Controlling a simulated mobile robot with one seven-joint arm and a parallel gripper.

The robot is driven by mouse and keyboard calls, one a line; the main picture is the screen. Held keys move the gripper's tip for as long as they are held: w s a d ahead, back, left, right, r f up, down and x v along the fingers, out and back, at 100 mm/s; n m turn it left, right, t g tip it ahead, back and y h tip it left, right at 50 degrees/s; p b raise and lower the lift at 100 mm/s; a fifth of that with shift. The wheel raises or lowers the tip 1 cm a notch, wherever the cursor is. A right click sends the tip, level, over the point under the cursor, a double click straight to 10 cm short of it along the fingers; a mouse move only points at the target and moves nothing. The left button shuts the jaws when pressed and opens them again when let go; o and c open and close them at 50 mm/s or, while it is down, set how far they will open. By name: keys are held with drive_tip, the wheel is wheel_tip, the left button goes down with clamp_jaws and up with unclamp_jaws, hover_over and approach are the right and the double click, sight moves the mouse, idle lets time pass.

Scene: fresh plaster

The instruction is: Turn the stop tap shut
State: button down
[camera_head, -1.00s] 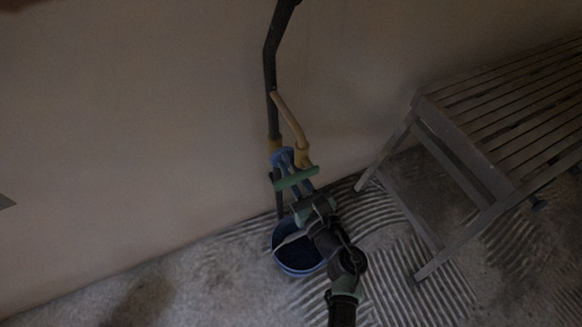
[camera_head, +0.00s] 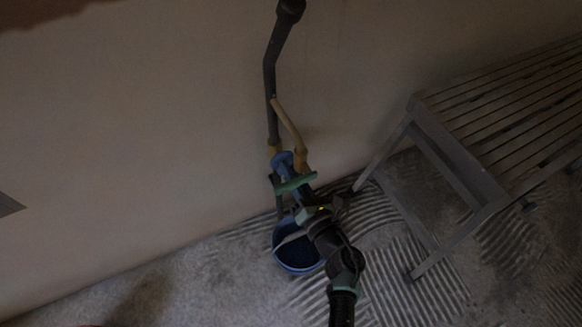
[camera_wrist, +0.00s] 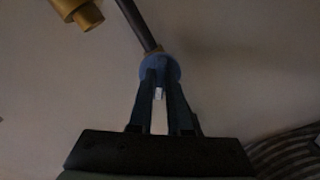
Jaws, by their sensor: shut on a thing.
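The stop tap's blue handle (camera_head: 282,160) sits on the dark pipe against the wall, by the brass-coloured fittings. In the wrist view the handle shows as a blue round piece (camera_wrist: 159,63) at the end of a dark pipe. My gripper (camera_head: 287,172) reaches it from the front. In the wrist view my gripper's two dark fingers (camera_wrist: 160,85) are shut on the handle, one on each side of its middle. A small pale piece shows between the fingers. The tap's body is partly hidden behind the handle and gripper.
A blue bucket (camera_head: 281,263) stands on the floor beneath the tap, partly behind my arm. A slatted trestle (camera_head: 470,185) stands at the right. A yellowish bent pipe (camera_head: 289,122) runs beside the dark wall pipe (camera_head: 270,90). Ridged floor lies around the bucket.

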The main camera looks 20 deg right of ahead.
drive_tip(key=shift+a+f+m+p, duration=0.15)
drive_tip(key=shift+m+p, duration=1.05)
drive_tip(key=shift+m, duration=3.65)
drive_tip(key=shift+d+f+m+p, duration=0.15)
drive_tip(key=shift+m+p, duration=1.05)
drive_tip(key=shift+m, duration=3.7)
drive_tip(key=shift+a+f+m+p, duration=0.2)
drive_tip(key=shift+m+p, duration=1)
drive_tip(key=shift+m, duration=3.65)
drive_tip(key=shift+f, duration=0.1)
drive_tip(key=c, duration=0.9)
unclamp_jaws()
drive_tip(key=shift+o, duration=0.2)
